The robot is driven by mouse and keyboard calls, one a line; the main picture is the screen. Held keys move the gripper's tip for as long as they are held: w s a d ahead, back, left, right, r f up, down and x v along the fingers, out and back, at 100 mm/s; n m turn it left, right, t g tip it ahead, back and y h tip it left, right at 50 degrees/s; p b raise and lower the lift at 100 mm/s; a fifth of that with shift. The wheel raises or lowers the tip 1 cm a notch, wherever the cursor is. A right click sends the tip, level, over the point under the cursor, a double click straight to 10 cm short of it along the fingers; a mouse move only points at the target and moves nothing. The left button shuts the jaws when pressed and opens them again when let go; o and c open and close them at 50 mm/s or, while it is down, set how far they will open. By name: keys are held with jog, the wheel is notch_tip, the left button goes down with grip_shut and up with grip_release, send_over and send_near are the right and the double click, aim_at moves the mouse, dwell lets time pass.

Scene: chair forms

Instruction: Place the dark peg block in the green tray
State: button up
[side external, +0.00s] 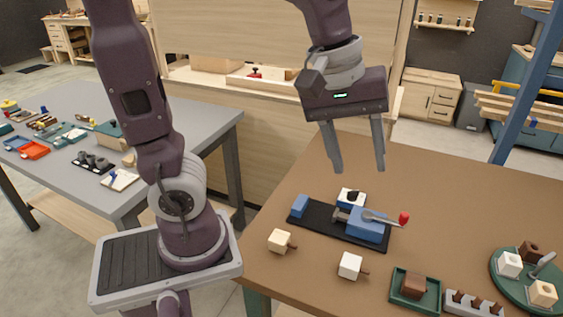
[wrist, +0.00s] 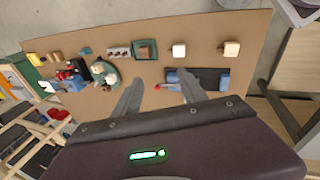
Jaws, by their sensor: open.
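A square green tray (side external: 396,300) sits near the front edge of the brown table, with a brown block (side external: 413,285) inside it. The tray also shows at the far side in the wrist view (wrist: 136,56). A second dark brown block (side external: 530,250) stands on a round green plate (side external: 508,289) at the right. I cannot tell which brown block is the dark peg block; no peg shows clearly on the block in the tray. My gripper (side external: 360,168) is open and empty, pointing down high above the table behind the blue clamp. Its fingers (wrist: 160,82) also show apart in the wrist view.
A blue clamp (side external: 365,230) with a red-tipped lever stands on a black board. Two pale peg blocks, one at left (side external: 279,241) and one nearer the tray (side external: 350,266), lie before it. A grey peg rack (side external: 473,304) is beside the tray. The table's back right is clear.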

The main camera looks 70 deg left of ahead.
jog(key=s+a+m+t+y, duration=0.1)
jog(key=s+a+m+t, duration=0.1)
jog(key=s+m, duration=0.8)
jog(key=shift+s+a+f, duration=0.3)
jog(key=shift+s+a, duration=0.3)
jog(key=shift+s, duration=0.35)
